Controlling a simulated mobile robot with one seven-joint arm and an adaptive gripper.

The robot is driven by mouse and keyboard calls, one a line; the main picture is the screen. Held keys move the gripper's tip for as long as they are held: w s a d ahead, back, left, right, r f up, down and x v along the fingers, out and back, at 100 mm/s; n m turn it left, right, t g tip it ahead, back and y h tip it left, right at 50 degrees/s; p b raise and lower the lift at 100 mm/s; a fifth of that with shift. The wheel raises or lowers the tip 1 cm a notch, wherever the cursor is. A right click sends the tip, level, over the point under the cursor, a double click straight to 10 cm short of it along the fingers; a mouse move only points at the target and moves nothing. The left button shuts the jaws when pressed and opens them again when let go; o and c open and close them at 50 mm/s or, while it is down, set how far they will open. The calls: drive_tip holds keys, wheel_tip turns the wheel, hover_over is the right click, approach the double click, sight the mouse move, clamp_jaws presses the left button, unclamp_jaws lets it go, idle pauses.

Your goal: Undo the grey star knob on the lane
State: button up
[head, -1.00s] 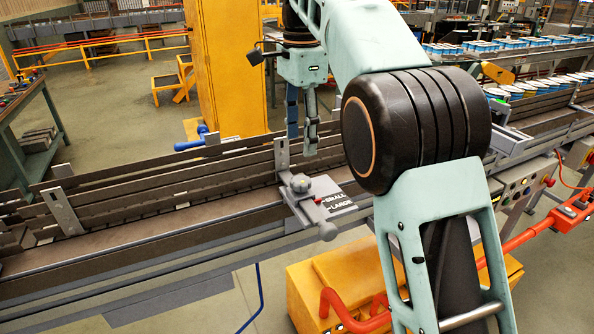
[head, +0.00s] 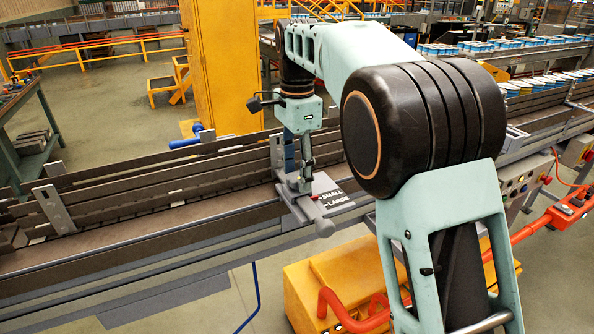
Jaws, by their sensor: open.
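The grey star knob (head: 296,187) sits on the clamp bracket of the lane (head: 150,210), beside the plate (head: 330,196) marked SMALL and LARGE. In the head view it is largely hidden by my gripper (head: 299,178). My gripper points straight down with its fingers open at the knob. I cannot tell whether the fingers touch it. A rounded grey handle end (head: 324,228) sticks out toward the front below the knob.
An upright metal bracket (head: 278,155) stands just left of my gripper, and another (head: 53,208) is farther left. Long guide rails run along the lane. A yellow column (head: 222,70) rises behind. A red tube (head: 350,310) is in front.

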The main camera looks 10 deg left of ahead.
drive_tip(key=c, duration=1.2)
drive_tip(key=shift+o, duration=0.2)
